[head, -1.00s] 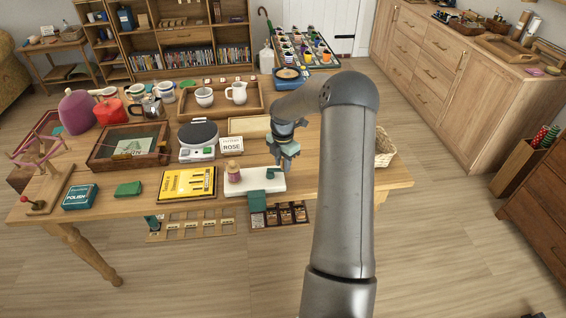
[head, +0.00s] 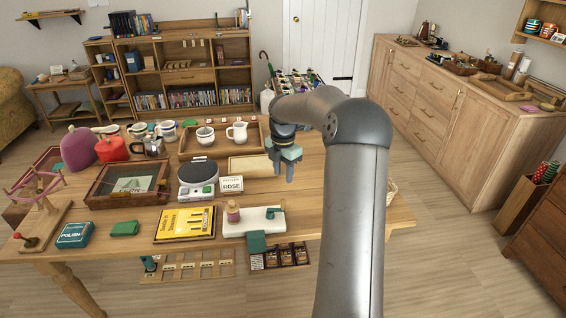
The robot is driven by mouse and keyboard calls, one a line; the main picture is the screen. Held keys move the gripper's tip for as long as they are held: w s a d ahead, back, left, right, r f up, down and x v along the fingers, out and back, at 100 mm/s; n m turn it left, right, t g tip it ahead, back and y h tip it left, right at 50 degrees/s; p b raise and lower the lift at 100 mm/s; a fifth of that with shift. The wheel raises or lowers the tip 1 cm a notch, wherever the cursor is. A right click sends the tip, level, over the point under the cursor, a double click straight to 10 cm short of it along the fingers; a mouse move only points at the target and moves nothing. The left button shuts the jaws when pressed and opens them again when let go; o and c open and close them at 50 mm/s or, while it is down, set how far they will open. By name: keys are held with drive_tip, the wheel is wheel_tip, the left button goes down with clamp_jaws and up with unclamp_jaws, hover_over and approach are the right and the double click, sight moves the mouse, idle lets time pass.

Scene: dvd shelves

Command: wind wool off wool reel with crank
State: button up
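The wool reel (head: 36,190) stands at the left end of the wooden table, with pinkish crossed arms on a wooden base (head: 45,228). A crank with a red knob (head: 29,242) sits low at the front of that base. Separate strands of wool are too small to make out. My gripper (head: 284,176) hangs pointing down over the right-hand part of the table, far to the right of the reel. It touches nothing that I can see. The fingers are too small to tell whether they are open or shut.
Between gripper and reel lie a scale (head: 197,178), a glass-topped box (head: 130,184), a yellow book (head: 185,223), a teal polish tin (head: 74,235) and a green block (head: 125,228). A red pot (head: 112,149) and pink cover (head: 78,150) stand behind.

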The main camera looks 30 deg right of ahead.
drive_tip(key=shift+r, duration=2.1)
drive_tip(key=s+a+r+m+h, duration=0.1)
drive_tip(key=s+a+r+m, duration=0.1)
drive_tip(key=s+a+m, duration=0.5)
drive_tip(key=s+a+r+m, duration=0.2)
drive_tip(key=s+a, duration=0.3)
drive_tip(key=a, duration=0.6)
drive_tip(key=s+a+f+m, duration=0.1)
drive_tip(key=s+a+m, duration=0.1)
drive_tip(key=s, duration=0.4)
drive_tip(key=s+a+f+m, duration=0.2)
drive_tip(key=s+a+m, duration=0.1)
drive_tip(key=s+m, duration=0.2)
drive_tip(key=s+a+f+m+y, duration=0.1)
drive_tip(key=s+a+m, duration=0.2)
drive_tip(key=s, duration=0.5)
drive_tip(key=shift+s+f+m, duration=0.35)
drive_tip(key=shift+m, duration=0.25)
